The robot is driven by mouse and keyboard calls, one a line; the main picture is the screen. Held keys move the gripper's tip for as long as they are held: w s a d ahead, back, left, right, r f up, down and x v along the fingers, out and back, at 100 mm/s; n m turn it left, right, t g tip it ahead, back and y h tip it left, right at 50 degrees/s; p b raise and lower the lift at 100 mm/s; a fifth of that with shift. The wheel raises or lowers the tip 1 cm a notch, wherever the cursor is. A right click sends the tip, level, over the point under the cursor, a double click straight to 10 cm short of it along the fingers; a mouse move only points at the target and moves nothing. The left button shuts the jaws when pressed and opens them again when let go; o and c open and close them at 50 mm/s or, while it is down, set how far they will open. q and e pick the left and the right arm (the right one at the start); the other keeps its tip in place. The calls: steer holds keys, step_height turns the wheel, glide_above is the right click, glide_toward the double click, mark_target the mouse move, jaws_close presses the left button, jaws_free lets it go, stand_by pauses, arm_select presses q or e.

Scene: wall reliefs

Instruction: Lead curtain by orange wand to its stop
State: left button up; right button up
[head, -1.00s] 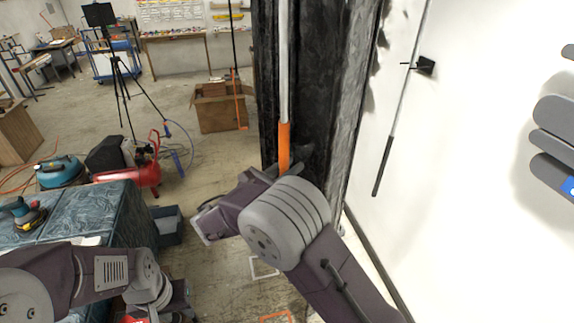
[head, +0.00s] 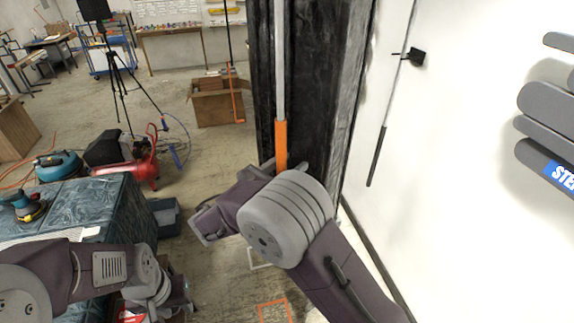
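A dark, glossy black curtain (head: 325,85) hangs at the centre of the head view. A long grey wand (head: 279,60) with an orange handle (head: 280,143) hangs in front of it, near its left side. My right gripper (head: 268,168) is at the lower end of the orange handle. Its wrist hides most of the fingers, and I cannot tell whether they close around the handle. My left gripper (head: 170,298) is low at the left, away from the curtain; its fingers are not clear.
A blue-covered table (head: 110,205) with a sander (head: 28,205) stands at the left. A red compressor (head: 138,170), a tripod (head: 120,85) and a cardboard box (head: 215,105) stand beyond. A white wall (head: 440,200) with grey slats (head: 550,95) is at the right. An orange floor outline (head: 273,311) lies below.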

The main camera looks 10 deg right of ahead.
steer(key=b+v, duration=0.3)
steer(key=v, duration=0.4)
steer(key=shift+s, duration=0.3)
